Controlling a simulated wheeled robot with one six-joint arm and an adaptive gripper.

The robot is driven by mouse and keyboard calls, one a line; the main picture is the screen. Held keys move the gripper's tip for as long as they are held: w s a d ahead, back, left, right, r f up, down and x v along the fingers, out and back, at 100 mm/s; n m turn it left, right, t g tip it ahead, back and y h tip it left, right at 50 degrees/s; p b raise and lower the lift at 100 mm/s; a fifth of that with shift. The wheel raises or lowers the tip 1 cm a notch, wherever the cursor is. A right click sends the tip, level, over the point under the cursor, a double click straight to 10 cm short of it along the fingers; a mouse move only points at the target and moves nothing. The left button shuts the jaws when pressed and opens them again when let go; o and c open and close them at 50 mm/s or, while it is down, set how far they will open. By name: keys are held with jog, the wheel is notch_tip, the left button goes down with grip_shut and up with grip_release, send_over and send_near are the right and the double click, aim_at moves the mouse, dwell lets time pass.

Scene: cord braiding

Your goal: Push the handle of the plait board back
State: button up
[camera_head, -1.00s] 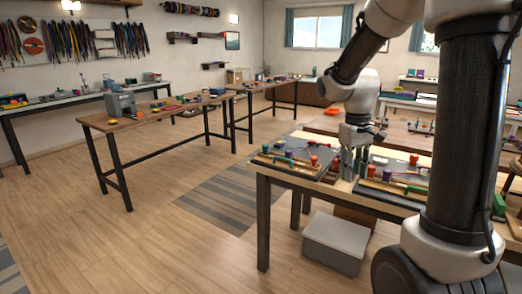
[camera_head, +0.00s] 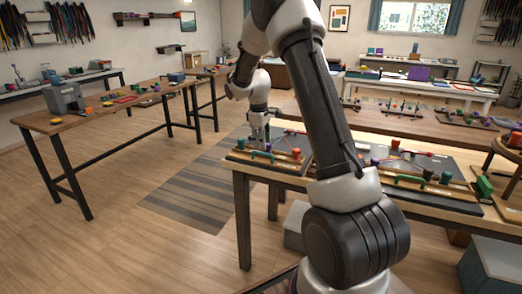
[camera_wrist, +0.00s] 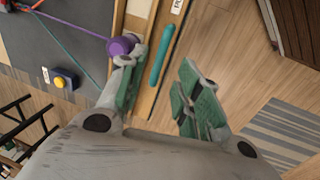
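The plait board (camera_head: 240,160) lies on the workbench in the head view, with a dark top and wooden front strip. Its green handle (camera_head: 260,155) runs along the front strip. In the wrist view the teal handle (camera_wrist: 174,40) shows between my fingers' lines, beside a purple knob (camera_wrist: 122,45). My gripper (camera_head: 260,142) hangs over the board, fingers down. In the wrist view my gripper (camera_wrist: 163,62) has its green-padded fingers apart with nothing held. I cannot tell whether a finger touches the handle or the knob.
A second board with a green handle (camera_head: 410,182) lies further right on the same bench (camera_head: 440,208). Beyond the handle is the bench edge, then open floor. A grey bin (camera_head: 295,225) stands below.

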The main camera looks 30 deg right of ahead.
aim_at(263, 153)
jog(key=f, duration=0.3)
jog(key=d+f, duration=0.1)
jog(key=f, duration=0.1)
jog(key=shift+w, duration=0.25)
grip_shut()
